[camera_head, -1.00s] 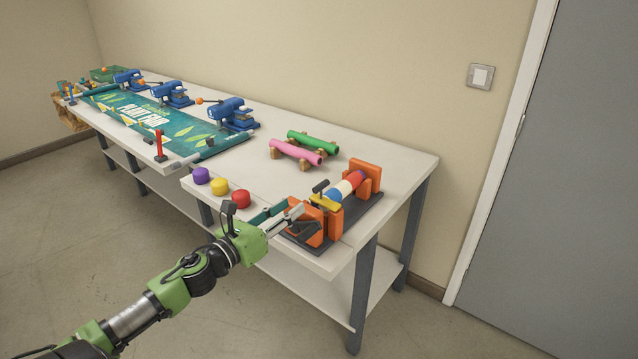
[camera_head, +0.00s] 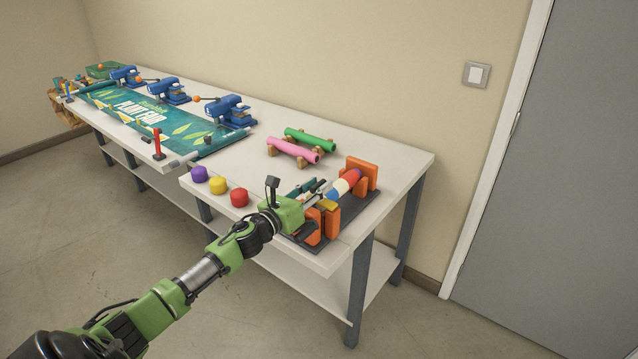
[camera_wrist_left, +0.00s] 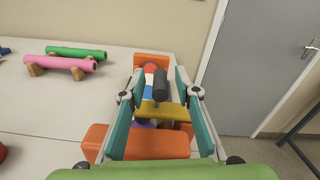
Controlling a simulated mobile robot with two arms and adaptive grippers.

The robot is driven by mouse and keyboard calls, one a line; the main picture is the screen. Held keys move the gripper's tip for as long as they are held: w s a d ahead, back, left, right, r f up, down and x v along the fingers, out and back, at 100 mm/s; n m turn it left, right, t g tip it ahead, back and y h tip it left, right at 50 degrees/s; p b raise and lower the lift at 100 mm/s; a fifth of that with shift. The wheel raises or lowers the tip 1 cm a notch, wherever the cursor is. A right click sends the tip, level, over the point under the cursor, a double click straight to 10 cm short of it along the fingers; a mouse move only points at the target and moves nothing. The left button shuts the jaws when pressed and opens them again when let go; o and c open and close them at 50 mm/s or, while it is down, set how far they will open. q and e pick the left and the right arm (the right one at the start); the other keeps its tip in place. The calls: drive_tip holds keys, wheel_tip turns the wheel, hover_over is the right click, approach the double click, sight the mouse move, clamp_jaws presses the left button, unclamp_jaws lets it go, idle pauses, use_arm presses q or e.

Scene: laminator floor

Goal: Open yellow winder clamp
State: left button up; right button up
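The winder has orange end blocks (camera_head: 361,173) on a dark base and a roll striped red, white and blue (camera_head: 342,188). Its yellow clamp (camera_head: 329,206) lies across the near end of the roll; it also shows in the left wrist view (camera_wrist_left: 174,110). A black handle (camera_wrist_left: 161,84) rises at the clamp. My left gripper (camera_head: 318,191) is above the winder's near part. In the left wrist view, its teal fingers (camera_wrist_left: 159,76) are spread on both sides of the handle, with gaps visible. In the head view the gripper partly hides the handle and near block. My right gripper is out of view.
Purple (camera_head: 199,174), yellow (camera_head: 218,185) and red (camera_head: 239,198) caps stand left of the winder. Pink (camera_head: 293,151) and green (camera_head: 309,139) rolls rest on wooden supports behind. Blue clamping devices (camera_head: 229,109) and a banner (camera_head: 150,115) lie farther left. White table between is clear.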

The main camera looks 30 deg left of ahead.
use_arm(q)
drive_tip(key=shift+w, duration=0.55)
clamp_jaws()
drive_tip(key=shift+d, duration=0.1)
